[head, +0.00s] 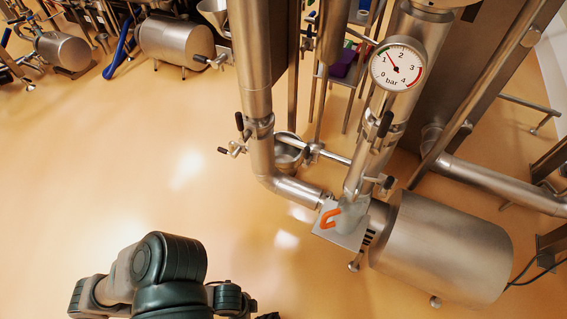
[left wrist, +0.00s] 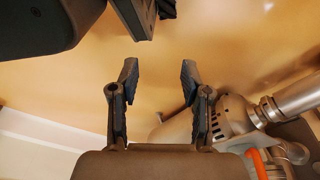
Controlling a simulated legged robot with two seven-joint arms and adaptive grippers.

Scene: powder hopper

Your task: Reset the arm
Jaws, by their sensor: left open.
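My left gripper (left wrist: 159,76) shows in the left wrist view with its two dark fingers spread apart and nothing between them. My right gripper is in neither view.
A steel motor (head: 442,248) with an orange handle (head: 330,218) beside it stands right of my arm. Vertical steel pipes (head: 256,60), a pressure gauge (head: 397,65) and valves rise behind it. Steel tanks (head: 176,40) stand at the far left. The floor (head: 130,150) between is clear.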

